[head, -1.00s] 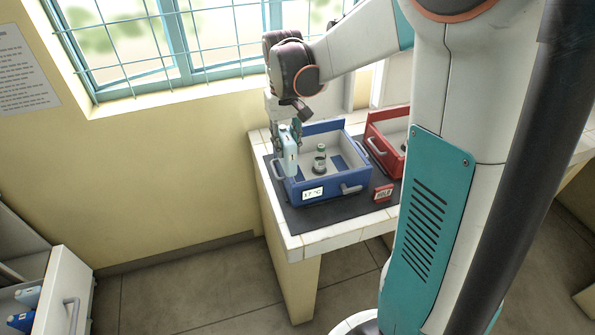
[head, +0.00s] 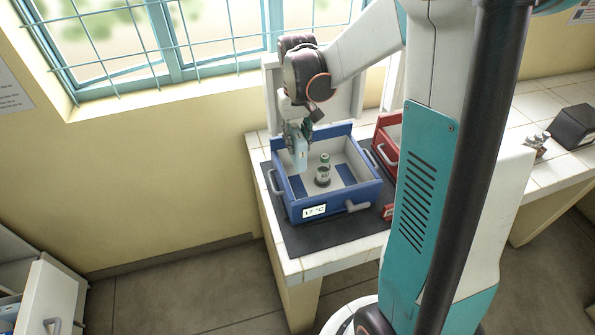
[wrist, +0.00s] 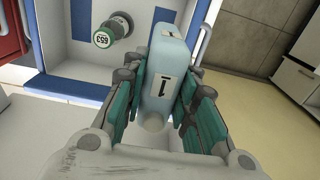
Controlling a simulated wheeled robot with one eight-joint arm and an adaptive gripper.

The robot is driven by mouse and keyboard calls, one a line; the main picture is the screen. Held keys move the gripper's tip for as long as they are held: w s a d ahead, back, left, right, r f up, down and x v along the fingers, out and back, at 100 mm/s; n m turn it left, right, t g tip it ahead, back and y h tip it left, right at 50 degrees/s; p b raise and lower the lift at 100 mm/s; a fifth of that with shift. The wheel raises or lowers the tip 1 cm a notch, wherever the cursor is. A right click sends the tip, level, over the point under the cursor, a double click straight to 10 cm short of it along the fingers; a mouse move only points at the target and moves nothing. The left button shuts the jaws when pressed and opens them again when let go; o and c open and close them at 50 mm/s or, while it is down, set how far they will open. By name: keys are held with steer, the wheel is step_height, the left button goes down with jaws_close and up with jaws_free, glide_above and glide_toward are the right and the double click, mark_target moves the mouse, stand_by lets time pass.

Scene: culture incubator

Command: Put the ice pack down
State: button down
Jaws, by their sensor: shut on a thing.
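The ice pack (head: 300,154) is a pale blue block; its side marked "1" faces the camera in the wrist view (wrist: 171,65). My gripper (head: 298,135) is shut on it, with the teal fingers (wrist: 164,100) on both sides of it. The ice pack hangs upright over the left back part of the blue open box (head: 336,204). Whether its lower end touches the box floor cannot be told. A bottle with a green cap (head: 324,166) stands in the middle of the box, and its label reads "653" in the wrist view (wrist: 104,38).
The blue box has a "17 °C" display (head: 314,211) and dark blue patches on its floor. It stands on a dark mat (head: 340,232) near the counter's front edge. A red box (head: 386,146) is to its right.

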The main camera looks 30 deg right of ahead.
step_height(320, 180, down, 11)
steer(key=shift+f+b, duration=0.1)
steer(key=shift+b, duration=1.1)
steer(key=shift+f+b, duration=0.25)
steer(key=shift+b, duration=0.05)
steer(key=c, duration=1.6)
jaws_free()
steer(key=shift+o, duration=0.2)
steer(key=shift+r, duration=0.1)
step_height(320, 180, up, 12)
steer(key=p, duration=0.3)
steer(key=shift+r, duration=0.2)
